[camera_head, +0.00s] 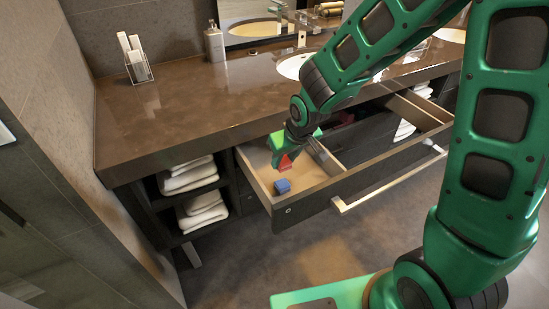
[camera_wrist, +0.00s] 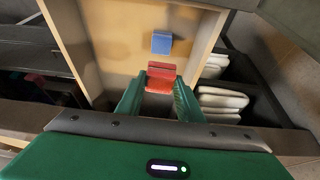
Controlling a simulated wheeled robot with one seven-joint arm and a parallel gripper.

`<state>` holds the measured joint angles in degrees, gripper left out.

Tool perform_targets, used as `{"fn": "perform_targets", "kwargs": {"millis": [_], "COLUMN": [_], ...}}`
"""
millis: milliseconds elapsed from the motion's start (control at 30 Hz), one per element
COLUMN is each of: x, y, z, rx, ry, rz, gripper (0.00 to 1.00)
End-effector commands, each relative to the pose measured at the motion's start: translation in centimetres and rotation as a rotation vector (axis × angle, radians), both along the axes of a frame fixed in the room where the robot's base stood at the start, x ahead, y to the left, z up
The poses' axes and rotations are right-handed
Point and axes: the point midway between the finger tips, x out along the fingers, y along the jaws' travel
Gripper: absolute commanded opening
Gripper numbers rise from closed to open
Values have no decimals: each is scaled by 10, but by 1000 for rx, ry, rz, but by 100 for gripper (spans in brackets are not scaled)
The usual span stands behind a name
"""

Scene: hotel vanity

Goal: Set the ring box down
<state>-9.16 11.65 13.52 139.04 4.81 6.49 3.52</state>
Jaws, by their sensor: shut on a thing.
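My gripper (camera_head: 287,155) reaches down over the left part of the open drawer (camera_head: 345,181). It is shut on a small red box, the ring box (camera_head: 285,163), which also shows between the two green fingers (camera_wrist: 159,88) in the wrist view (camera_wrist: 161,74). The red box appears to be above the drawer floor; its exact height is hard to tell. A small blue box (camera_head: 283,186) lies on the drawer floor, close to the drawer front. In the wrist view the blue box (camera_wrist: 162,43) is just beyond the red one, apart from it.
A wooden divider (camera_head: 326,160) splits the drawer; dark items lie in another section. Folded white towels (camera_head: 188,175) fill open shelves left of the drawer. The brown countertop (camera_head: 190,110) above holds a soap dispenser (camera_head: 215,42) and a rack (camera_head: 136,62). The drawer floor around the blue box is clear.

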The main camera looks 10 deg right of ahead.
Motion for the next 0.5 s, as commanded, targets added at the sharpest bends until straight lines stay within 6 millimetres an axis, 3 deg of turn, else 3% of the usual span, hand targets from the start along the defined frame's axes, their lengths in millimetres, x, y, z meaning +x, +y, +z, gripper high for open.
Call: {"fn": "perform_targets", "kwargs": {"millis": [67,167,500], "x": [-6,-4,20], "y": [5,-3,-64], "z": [-3,-10,-49], "rx": [-1,-2,-1], "ry": [1,1,4], "rz": [18,19,16], "gripper": [9,9,9]}}
